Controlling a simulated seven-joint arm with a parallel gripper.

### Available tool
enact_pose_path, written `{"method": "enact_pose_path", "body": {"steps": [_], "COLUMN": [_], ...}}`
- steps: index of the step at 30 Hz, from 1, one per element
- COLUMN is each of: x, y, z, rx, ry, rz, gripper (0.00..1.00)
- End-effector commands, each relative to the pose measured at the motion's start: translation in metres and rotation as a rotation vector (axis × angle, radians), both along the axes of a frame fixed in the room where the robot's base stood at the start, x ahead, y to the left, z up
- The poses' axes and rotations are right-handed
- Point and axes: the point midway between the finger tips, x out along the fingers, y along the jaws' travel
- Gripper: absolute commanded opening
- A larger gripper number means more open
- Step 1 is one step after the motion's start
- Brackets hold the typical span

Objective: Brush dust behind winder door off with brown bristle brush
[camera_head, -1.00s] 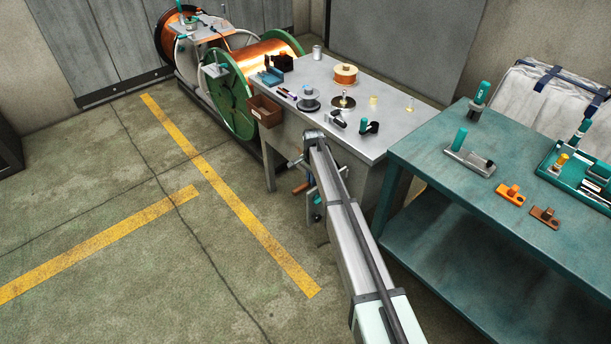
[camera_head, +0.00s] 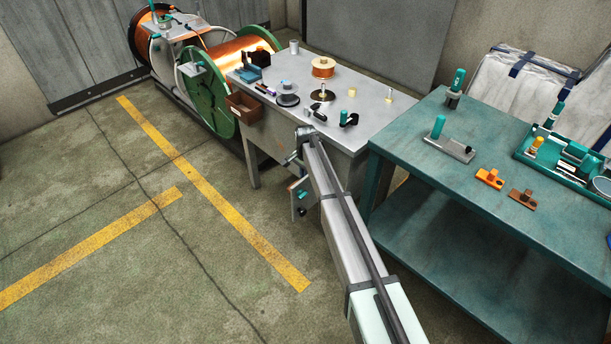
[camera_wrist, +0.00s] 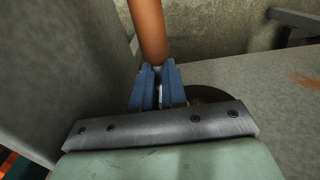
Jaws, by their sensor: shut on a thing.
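My gripper's blue fingers (camera_wrist: 158,88) are shut on a brown cylindrical handle (camera_wrist: 149,30), which extends up out of the wrist view. The handle looks like the brush's; no bristles are visible. In the head view, my gripper is small and mostly hidden behind my arm, beside the front of the grey bench. A small grey door panel (camera_head: 301,204) with teal knobs hangs open below the bench edge, close to my gripper. An orange-brown patch (camera_wrist: 304,80) marks a grey surface at right in the wrist view. I cannot tell if it is the dust.
The grey bench (camera_head: 372,117) carries spools and small tools. A brown open box (camera_head: 244,108) hangs at its left end, by a large green-flanged copper reel (camera_head: 204,95). A teal table (camera_head: 440,187) stands at right. Floor left of the bench is clear.

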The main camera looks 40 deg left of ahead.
Motion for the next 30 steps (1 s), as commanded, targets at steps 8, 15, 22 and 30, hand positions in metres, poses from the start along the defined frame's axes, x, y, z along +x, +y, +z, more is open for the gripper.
{"method": "enact_pose_path", "body": {"steps": [8,15,22,30], "x": [-0.011,-0.053,-0.053,-0.032], "y": [-0.001,-0.002,0.0,0.001], "z": [0.002,0.009,0.01,0.01], "rx": [0.0,0.0,0.0,0.0], "ry": [0.0,0.001,0.001,0.001], "rz": [0.001,0.002,-0.001,-0.001], "gripper": [0.0,0.0,0.0,0.0]}}
